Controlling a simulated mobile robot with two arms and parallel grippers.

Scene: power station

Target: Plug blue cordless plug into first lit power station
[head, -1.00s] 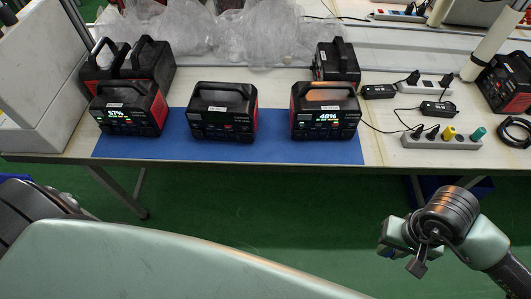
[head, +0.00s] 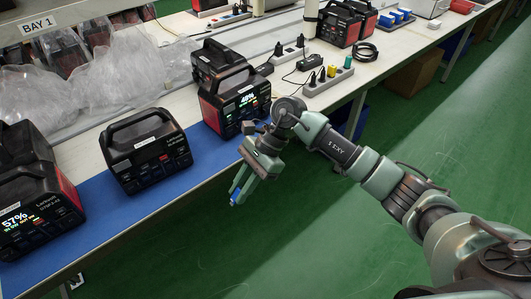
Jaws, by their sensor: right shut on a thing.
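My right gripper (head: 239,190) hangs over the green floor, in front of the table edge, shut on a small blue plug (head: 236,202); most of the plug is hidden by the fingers. A lit power station reading 57% (head: 38,212) stands at the left. A middle power station (head: 146,152) has a dark screen. My left gripper is out of view.
The stations stand on a blue mat (head: 104,187) on a white table. Behind are plastic bags (head: 122,72) and another black station (head: 214,60). A power strip (head: 328,84) with black, yellow and green plugs lies right. The green floor in front is clear.

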